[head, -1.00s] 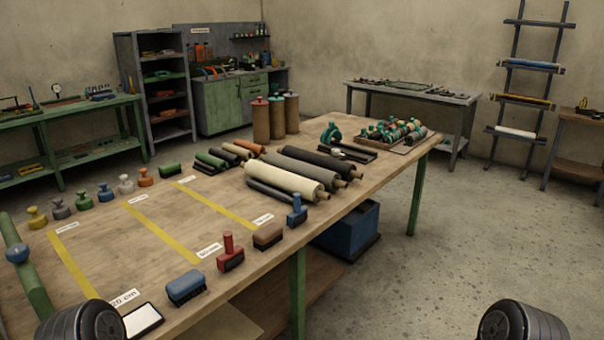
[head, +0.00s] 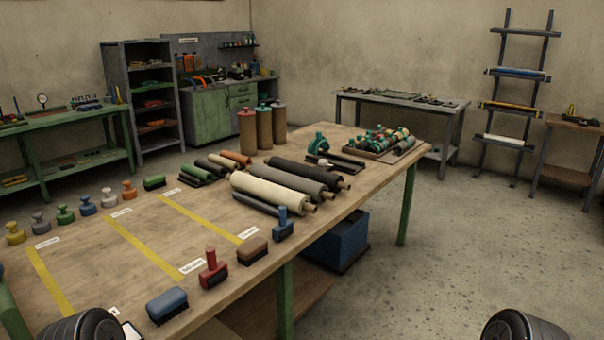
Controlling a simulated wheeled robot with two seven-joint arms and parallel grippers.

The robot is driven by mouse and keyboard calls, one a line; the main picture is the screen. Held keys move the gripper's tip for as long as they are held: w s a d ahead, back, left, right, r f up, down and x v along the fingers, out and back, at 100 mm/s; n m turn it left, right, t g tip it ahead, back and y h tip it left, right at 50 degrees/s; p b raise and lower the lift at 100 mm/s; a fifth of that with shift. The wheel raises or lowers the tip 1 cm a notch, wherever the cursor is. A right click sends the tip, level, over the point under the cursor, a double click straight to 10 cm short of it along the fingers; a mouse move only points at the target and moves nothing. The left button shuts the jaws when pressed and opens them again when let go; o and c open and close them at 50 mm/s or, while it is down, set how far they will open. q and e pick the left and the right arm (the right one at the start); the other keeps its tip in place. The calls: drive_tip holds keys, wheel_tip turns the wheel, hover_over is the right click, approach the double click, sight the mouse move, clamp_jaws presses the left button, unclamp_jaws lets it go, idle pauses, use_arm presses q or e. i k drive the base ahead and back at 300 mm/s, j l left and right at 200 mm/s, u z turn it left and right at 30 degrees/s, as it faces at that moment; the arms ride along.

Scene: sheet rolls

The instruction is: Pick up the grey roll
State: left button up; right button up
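The grey roll (head: 297,179) lies on the wooden table (head: 140,235), between a cream roll (head: 268,193) on its near side and a black roll (head: 310,172) on its far side. The three large rolls lie close together, roughly parallel, with brown core ends pointing right. A thin dark roll lies in front of the cream one. Neither gripper shows. Only rounded dark parts of my own arms show at the bottom left and bottom right, well away from the rolls.
Small coloured rolls (head: 223,166) lie left of the large ones. Blue, red and brown brushes and stamps (head: 283,225) line the near edge. A blue bin (head: 337,243) stands beneath. Floor to the right is clear.

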sight(318, 191)
drive_tip(key=i+l+z, duration=0.6)
drive_tip(key=i+z, duration=0.15)
drive_tip(key=i, duration=0.25)
drive_tip(key=i+l+z, duration=0.1)
drive_tip(key=i+z, duration=0.3)
drive_tip(key=i+l+u, duration=0.1)
drive_tip(key=i+u, duration=0.15)
drive_tip(key=i, duration=0.2)
drive_tip(key=i+l+u, duration=0.25)
drive_tip(key=i, duration=0.2)
drive_tip(key=i+l+u, duration=0.2)
drive_tip(key=i, duration=0.25)
drive_tip(key=i+l+u, duration=0.2)
drive_tip(key=u, duration=0.2)
drive_tip(key=i+l+u, duration=0.55)
drive_tip(key=l+u, duration=0.2)
drive_tip(key=i+l+u, duration=0.2)
drive_tip(key=l+u, duration=0.15)
